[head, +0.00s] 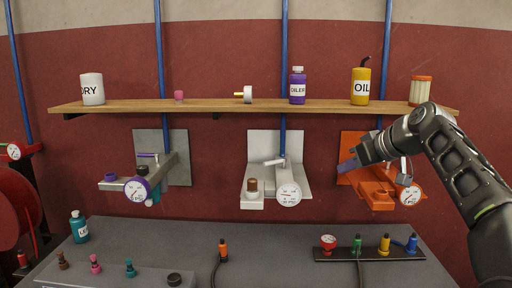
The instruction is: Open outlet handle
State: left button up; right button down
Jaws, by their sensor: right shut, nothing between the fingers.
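Three wall-mounted units with gauges hang below the shelf. The orange unit (376,192) on the right has a white gauge (410,195) and a blue-purple handle-like bar (348,165) at its upper left. My right gripper (364,157) is shut and empty at the top of this unit, right beside that bar. I cannot tell whether they touch. The gripper and arm hide part of the orange unit. The white middle unit (295,178) has a light handle (274,162). The grey left unit (162,170) has a thin purple handle (148,155). My left gripper is not in view.
A wooden shelf (225,106) with bottles and small parts runs above the units. Below is a grey table (290,245) with a black strip of coloured connectors (370,254), an orange connector (223,250) and a teal bottle (79,227). Its middle is mostly clear.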

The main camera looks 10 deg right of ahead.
aim_at(283, 161)
jog(key=i+j, duration=0.2)
jog(key=i, duration=0.3)
jog(key=i+j, duration=0.25)
jog(key=i, duration=0.25)
